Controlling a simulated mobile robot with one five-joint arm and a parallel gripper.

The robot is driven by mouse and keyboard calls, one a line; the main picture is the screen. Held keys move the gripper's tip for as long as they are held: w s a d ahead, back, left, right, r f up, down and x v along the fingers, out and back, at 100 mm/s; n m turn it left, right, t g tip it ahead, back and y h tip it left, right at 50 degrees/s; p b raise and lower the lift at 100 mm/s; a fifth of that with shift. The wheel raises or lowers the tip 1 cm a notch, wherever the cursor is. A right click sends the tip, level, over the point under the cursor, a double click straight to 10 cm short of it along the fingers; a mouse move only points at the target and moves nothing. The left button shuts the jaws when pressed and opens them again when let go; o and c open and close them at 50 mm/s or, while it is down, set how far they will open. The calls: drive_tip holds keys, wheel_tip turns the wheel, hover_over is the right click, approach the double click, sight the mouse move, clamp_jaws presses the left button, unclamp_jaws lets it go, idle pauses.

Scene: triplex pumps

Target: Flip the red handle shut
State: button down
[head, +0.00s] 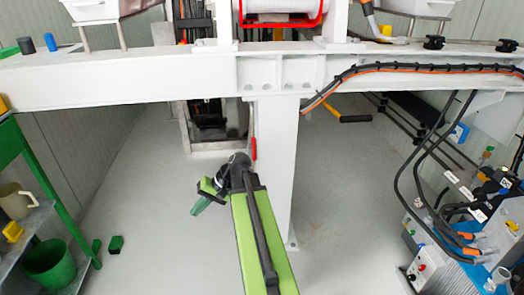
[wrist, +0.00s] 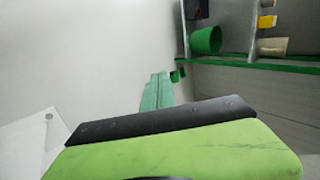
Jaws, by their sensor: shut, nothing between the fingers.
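A small narrow red piece (head: 254,148), which looks like the red handle, shows at the left edge of the white upright post in the head view. It hangs about vertical, and its mount is hidden. My gripper (head: 197,206) is below and to the left of it, apart from it, pointing down and left over the floor. Its green fingers are together and empty. In the wrist view, the fingers (wrist: 157,92) show beyond the green and black body of my arm. The red piece is not seen in the wrist view.
A white beam (head: 150,80) crosses above, and the post (head: 273,175) stands right of my gripper. A green shelf with a green bucket (head: 50,264) is at left. A blue box with cables (head: 455,255) is at right. The floor between is mostly clear.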

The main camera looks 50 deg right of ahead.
drive_tip(key=s+d+r+m+t, duration=0.2)
drive_tip(key=d+r+t, duration=0.1)
drive_tip(key=d, duration=0.5)
drive_tip(key=s+d+r+m+t, duration=0.1)
drive_tip(key=d+r+m+t, duration=0.15)
drive_tip(key=d, duration=0.45)
drive_tip(key=m+t+h+b, duration=0.2)
drive_tip(key=m+t, duration=0.1)
drive_tip(key=t, duration=0.4)
approach(265, 145)
wheel_tip(265, 145, up, 2)
drive_tip(key=s+a, duration=0.2)
drive_tip(key=shift+w, duration=0.15)
drive_tip(key=x, duration=1)
drive_tip(key=shift+a, duration=0.1)
